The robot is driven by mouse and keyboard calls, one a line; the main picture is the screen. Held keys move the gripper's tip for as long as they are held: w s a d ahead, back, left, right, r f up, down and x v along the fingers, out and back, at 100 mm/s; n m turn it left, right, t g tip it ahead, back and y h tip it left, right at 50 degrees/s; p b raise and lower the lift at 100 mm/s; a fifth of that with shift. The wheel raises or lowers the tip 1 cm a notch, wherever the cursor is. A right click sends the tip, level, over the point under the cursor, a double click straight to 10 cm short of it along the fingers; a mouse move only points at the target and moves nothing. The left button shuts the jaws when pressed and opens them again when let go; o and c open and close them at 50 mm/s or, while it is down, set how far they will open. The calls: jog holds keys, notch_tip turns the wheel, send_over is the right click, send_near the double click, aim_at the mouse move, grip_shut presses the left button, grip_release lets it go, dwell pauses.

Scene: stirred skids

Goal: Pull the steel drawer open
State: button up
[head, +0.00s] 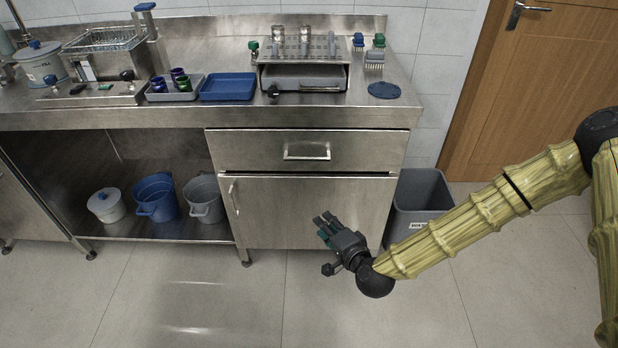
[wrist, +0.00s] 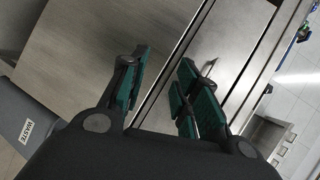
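The steel drawer (head: 265,151) is under the counter top, above a cupboard door, and its front looks flush with the cabinet. Its bar handle (head: 307,151) is in the middle of the front. My gripper (head: 325,224) is in front of the cupboard door, below the drawer handle and apart from it. In the wrist view my gripper (wrist: 165,88) has its green-padded fingers spread with nothing between them. The wrist view is tilted, and the drawer handle (wrist: 208,67) shows there partly, just past the right finger.
The cupboard door (head: 290,205) with a vertical handle is below the drawer. A grey waste bin (head: 418,200) stands right of the cabinet. Buckets (head: 155,197) stand on the open shelf at left. Trays (head: 228,87) lie on the counter. The floor in front is clear.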

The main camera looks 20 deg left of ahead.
aim_at(308, 160)
jog(key=w+a+r+m+t+y+b, duration=0.1)
jog(key=w+a+r+m+t+b, duration=0.2)
jog(key=w+r, duration=0.5)
jog(key=shift+t, duration=0.3)
jog(key=x, duration=1)
jog(key=shift+s+a+r, duration=0.2)
jog(key=shift+s+a, duration=0.05)
jog(key=shift+a, duration=0.1)
jog(key=shift+c, duration=0.3)
grip_shut()
jog(key=shift+y, duration=0.3)
